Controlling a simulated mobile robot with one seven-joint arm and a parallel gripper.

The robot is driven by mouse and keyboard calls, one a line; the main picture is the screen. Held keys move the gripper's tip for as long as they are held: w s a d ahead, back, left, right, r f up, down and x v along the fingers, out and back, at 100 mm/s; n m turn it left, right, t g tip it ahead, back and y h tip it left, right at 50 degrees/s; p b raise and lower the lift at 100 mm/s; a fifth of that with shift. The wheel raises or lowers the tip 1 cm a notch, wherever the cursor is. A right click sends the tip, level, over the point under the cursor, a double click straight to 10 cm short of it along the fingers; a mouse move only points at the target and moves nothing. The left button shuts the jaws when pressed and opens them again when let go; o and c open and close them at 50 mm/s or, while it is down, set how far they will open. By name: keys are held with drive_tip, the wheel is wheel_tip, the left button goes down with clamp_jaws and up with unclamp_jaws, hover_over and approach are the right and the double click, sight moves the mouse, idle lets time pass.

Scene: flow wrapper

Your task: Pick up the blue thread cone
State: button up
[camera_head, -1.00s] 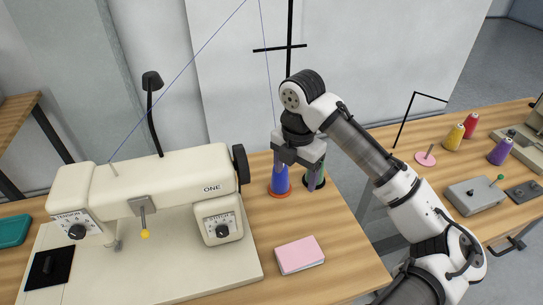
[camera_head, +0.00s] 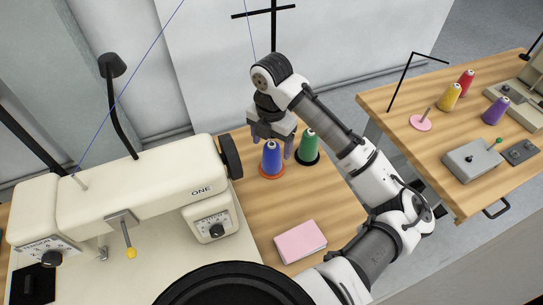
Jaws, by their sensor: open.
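The blue thread cone (camera_head: 271,160) stands upright on an orange-red round base on the wooden table, right of the white sewing machine (camera_head: 135,200). My gripper (camera_head: 272,146) points down with its fingers apart at the top of the blue cone. One finger shows on each side in the picture. The gripper body lies just above the cone's tip, and I cannot tell whether the fingers touch the cone. A green thread cone (camera_head: 307,146) on a dark base stands close to the right, beside my right finger.
A pink pad (camera_head: 300,241) lies in front of the cones. A black thread stand (camera_head: 274,30) rises behind. The second table (camera_head: 440,178) at right holds yellow (camera_head: 450,97), red (camera_head: 466,83) and purple (camera_head: 496,111) cones and a grey box (camera_head: 472,159).

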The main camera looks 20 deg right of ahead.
sight(272, 155)
drive_tip(key=shift+w+d+f+p, duration=0.15)
drive_tip(key=shift+f+p, duration=0.35)
drive_tip(key=shift+f, duration=1)
drive_tip(key=shift+w+f+p, duration=0.2)
drive_tip(key=shift+f+p, duration=0.3)
drive_tip(key=shift+f, duration=0.95)
drive_tip(key=c, duration=1.1)
drive_tip(key=shift+c, duration=0.2)
drive_tip(key=shift+r, duration=0.15)
